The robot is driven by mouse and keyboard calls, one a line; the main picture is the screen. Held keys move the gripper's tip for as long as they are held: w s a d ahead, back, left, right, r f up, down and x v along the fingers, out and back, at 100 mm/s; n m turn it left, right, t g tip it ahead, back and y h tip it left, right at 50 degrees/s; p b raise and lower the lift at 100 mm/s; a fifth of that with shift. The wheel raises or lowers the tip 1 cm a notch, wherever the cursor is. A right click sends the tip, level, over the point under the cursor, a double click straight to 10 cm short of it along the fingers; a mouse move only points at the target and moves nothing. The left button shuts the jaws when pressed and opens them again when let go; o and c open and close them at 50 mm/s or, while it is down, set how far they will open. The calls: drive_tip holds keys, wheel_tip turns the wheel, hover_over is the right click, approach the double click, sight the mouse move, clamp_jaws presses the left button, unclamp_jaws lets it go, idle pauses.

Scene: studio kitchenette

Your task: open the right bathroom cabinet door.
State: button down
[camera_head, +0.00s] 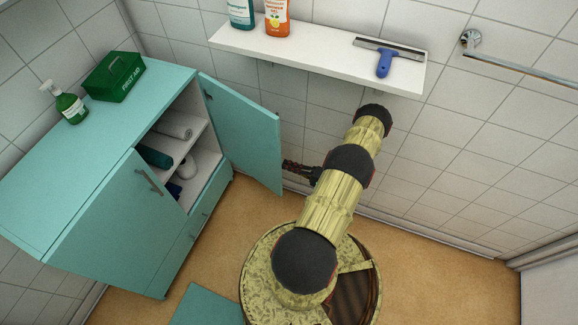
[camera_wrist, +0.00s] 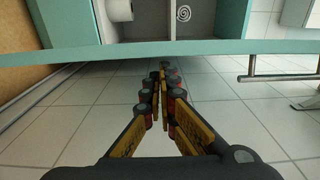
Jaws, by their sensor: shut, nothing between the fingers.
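The right cabinet door (camera_head: 243,130) is a teal panel standing wide open from the teal cabinet (camera_head: 100,130), with the shelves behind it exposed. In the wrist view the door (camera_wrist: 190,48) shows as a narrow teal band across the picture, with a metal bar handle (camera_wrist: 275,77) at the right. My gripper (camera_head: 288,166) is beside the door's outer side, between the door and the tiled wall, partly blurred into shadow. In the wrist view my gripper (camera_wrist: 164,70) is shut and empty, its tips close to the door; I cannot tell if they touch.
The left cabinet door (camera_head: 115,225) is closed. Inside are a rolled towel (camera_head: 175,126) and other items. A green first aid box (camera_head: 113,77) and pump bottle (camera_head: 68,104) stand on top. A white wall shelf (camera_head: 310,50) is above my arm. Floor (camera_head: 440,285) is free at right.

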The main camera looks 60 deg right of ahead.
drive_tip(key=a+p, duration=0.1)
drive_tip(key=a, duration=0.1)
drive_tip(key=w+a+m+h, duration=0.1)
drive_tip(key=a+h+p, duration=0.1)
drive_tip(key=a, duration=0.1)
drive_tip(key=shift+w+a+r+m+p, duration=0.1)
drive_tip(key=shift+w+a+m+p, duration=0.05)
drive_tip(key=shift+a+m+p, duration=0.2)
drive_tip(key=shift+a+h, duration=0.35)
drive_tip(key=shift+h, duration=0.25)
approach(279, 175)
drive_tip(key=d+r, duration=0.2)
drive_tip(key=shift+s+a+f+p, duration=0.15)
drive_tip(key=shift+s+a+p, duration=0.1)
drive_tip(key=shift+s, duration=0.3)
drive_tip(key=shift+s+a+f+p, duration=0.1)
drive_tip(key=shift+s+a+p, duration=0.1)
drive_tip(key=shift+s, duration=0.35)
